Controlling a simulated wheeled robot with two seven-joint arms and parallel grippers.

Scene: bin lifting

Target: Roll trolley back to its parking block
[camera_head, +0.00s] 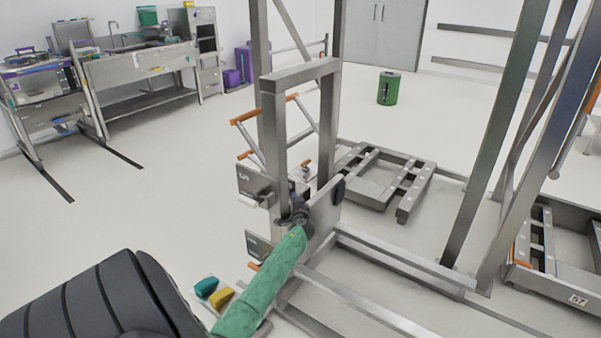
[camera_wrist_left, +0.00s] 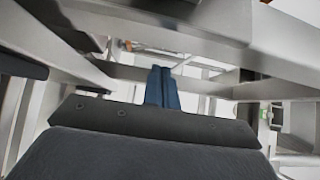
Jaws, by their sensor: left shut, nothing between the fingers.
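A tall steel frame (camera_head: 300,75) with uprights and a crossbar stands in the middle of the head view. It looks like the trolley, but I cannot be sure. My left gripper (camera_head: 299,208) is at its lower part, beside a grey plate (camera_head: 322,212). In the left wrist view the blue fingers of my left gripper (camera_wrist_left: 163,86) are together and empty, among grey steel bars. Whether they touch a bar I cannot tell. A low metal floor frame (camera_head: 417,190) lies behind the steel frame. I cannot tell which thing is the parking block. My right gripper is not in view.
A steel bench (camera_head: 140,68) stands at the back left. A green bin (camera_head: 388,88) stands on the floor at the back. Another low frame (camera_head: 575,278), labelled 57, is at the right edge. Floor rails (camera_head: 400,255) run right of my arm.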

